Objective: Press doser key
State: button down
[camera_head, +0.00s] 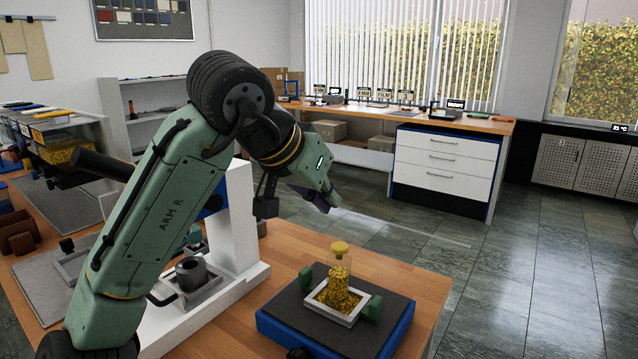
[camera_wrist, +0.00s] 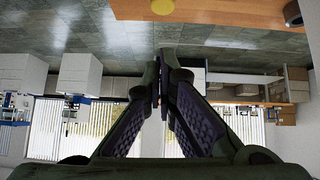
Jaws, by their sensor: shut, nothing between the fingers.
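My gripper (camera_head: 326,205) is in the air above the bench, right of a white upright machine (camera_head: 238,215), which may be the doser. Its fingers are closed and empty; they meet at the tips in the wrist view (camera_wrist: 160,88). It is apart from the machine and touches nothing. A dark grey cup (camera_head: 190,274) with a handle stands in the machine's base tray. My arm covers part of the machine, and I cannot make out a doser key in either view.
A clear bottle (camera_head: 338,292) with yellow contents and a yellow cap stands in a white frame on a dark, blue-edged platform (camera_head: 290,325), with green knobs beside it. A wooden bench (camera_head: 425,285) carries these. White drawers (camera_head: 443,160) stand across the open tiled floor.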

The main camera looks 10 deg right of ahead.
aim_at(338, 247)
jog(key=x, duration=0.3)
jog(key=shift+w+d+f+p, duration=0.2)
jog(key=shift+w+d+p, duration=0.05)
jog(key=shift+p, duration=0.15)
notch_tip(338, 247, down, 4)
jog(key=shift+w+d+r+p, duration=0.15)
jog(key=shift+d+r+p, duration=0.05)
jog(key=shift+p, duration=0.25)
jog(key=shift+f, duration=0.6)
